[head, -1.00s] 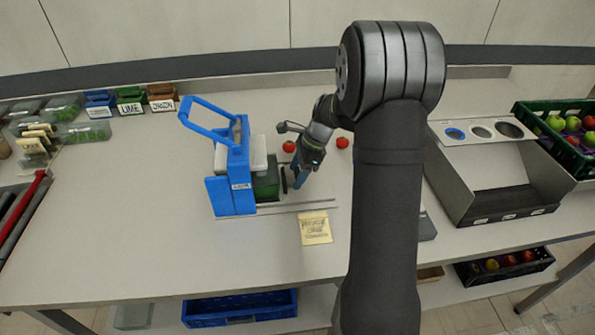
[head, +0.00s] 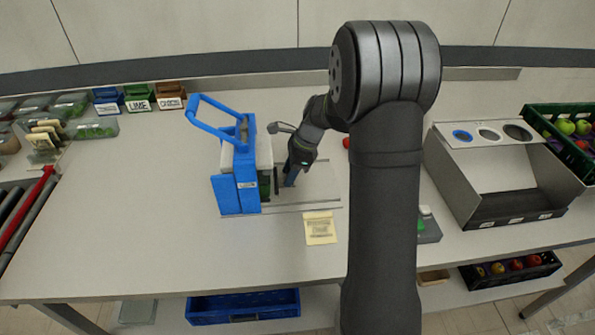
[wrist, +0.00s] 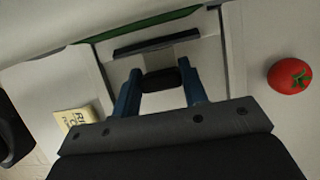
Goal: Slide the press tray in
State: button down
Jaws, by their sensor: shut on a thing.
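The blue press (head: 225,190) stands on the table with its looped handle raised. The press tray, with a green part (head: 265,187) and a dark front plate (head: 276,181), lies mostly inside the press; only a narrow strip of green shows. My gripper (head: 289,181) is at the right of the press, low over the pale base plate. In the wrist view, the blue fingers of my gripper (wrist: 161,90) are closed around a black knob (wrist: 163,79). The tray's dark front bar (wrist: 155,43) and green edge (wrist: 145,24) lie just beyond the knob. The tray's inner end is hidden.
A tomato (wrist: 290,76) lies beside the base plate. A yellow note (head: 320,228) lies in front of the press. Labelled bins (head: 139,98) stand at the back left, and a grey sorting box (head: 490,170) at the right. The table left of the press is clear.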

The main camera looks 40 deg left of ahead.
jog(key=shift+s+a, duration=0.15)
jog(key=c, duration=0.8)
grip_release()
jog(key=shift+c, duration=0.2)
jog(key=v, duration=1.7)
jog(key=shift+r, duration=0.25)
jog(key=x, duration=1.7)
jog(key=shift+f, duration=0.3)
jog(key=shift+w+d, duration=0.2)
